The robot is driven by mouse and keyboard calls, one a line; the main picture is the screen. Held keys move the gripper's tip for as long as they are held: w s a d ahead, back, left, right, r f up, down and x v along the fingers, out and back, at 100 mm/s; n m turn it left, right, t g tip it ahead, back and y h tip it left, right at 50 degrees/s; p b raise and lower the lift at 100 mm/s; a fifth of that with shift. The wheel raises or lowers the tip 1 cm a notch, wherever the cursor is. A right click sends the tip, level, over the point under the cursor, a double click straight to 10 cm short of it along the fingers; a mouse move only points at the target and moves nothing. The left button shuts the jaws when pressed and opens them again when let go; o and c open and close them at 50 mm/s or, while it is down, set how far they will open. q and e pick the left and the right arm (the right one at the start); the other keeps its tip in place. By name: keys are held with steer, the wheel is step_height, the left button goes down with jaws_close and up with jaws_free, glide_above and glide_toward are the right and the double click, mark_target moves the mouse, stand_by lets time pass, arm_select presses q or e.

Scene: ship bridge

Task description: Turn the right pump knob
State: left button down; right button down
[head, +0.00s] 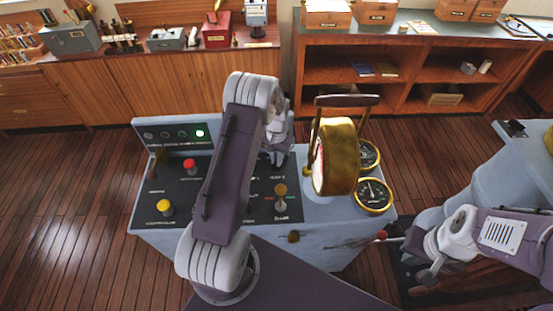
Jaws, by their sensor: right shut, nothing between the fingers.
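A grey-blue console (335,228) with a dark top panel stands in front of me. A yellow-topped knob (281,190) on the right part of the panel appears to be the right pump knob; its label is too small to read surely. My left arm crosses the panel and hides its middle. My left gripper (277,158) hangs just beyond this knob, apart from it in the picture; its fingers are too small to judge. My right gripper (424,278) is shut and empty, low to the right of the console, away from the knob.
A brass telegraph (337,158) with a handle rises right of the knob, beside two round gauges (373,194). A red button (190,165) and a yellow button (165,207) are on the left panel. A red-tipped lever (381,235) is near my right gripper. Wooden cabinets line the back.

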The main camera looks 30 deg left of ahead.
arm_select(q)
steer(key=shift+n, duration=0.3)
steer(key=n, duration=0.5)
steer(key=shift+s+n+b, duration=0.1)
steer(key=shift+n+b, duration=0.3)
steer(key=n, duration=0.5)
steer(key=shift+n, duration=0.4)
steer(key=c, duration=1.5)
jaws_free()
steer(key=shift+o, duration=0.2)
steer(key=shift+r, duration=0.1)
